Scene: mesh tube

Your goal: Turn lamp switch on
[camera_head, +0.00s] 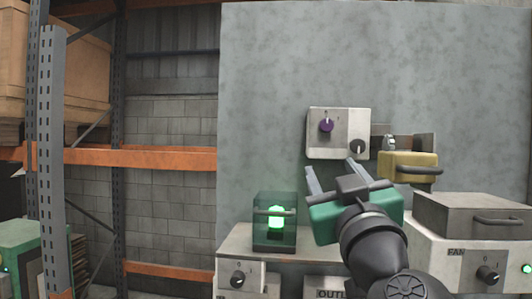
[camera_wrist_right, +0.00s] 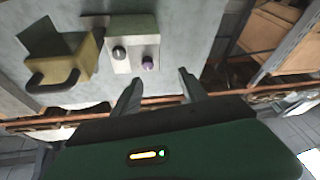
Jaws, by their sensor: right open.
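A white switch panel (camera_head: 345,128) with a purple knob (camera_head: 326,125) and a black knob (camera_head: 358,147) is on the grey wall. It also shows in the right wrist view (camera_wrist_right: 134,42), with the black knob (camera_wrist_right: 118,53) left of the purple knob (camera_wrist_right: 148,63). My right gripper (camera_head: 331,168) is open and empty, below the panel in the head view; its fingers (camera_wrist_right: 160,78) point towards it, apart from both knobs. A green lamp (camera_head: 276,217) in a glass case glows on the bench. I cannot read which knob is the lamp switch. My left gripper is out of view.
A black knob (camera_head: 238,278) sits on a white box at the lower left. A yellow handled box (camera_head: 408,166) is right of the panel. A box labelled FAN (camera_head: 455,250) with a grey lid is at the right. Orange racking (camera_head: 150,158) stands left.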

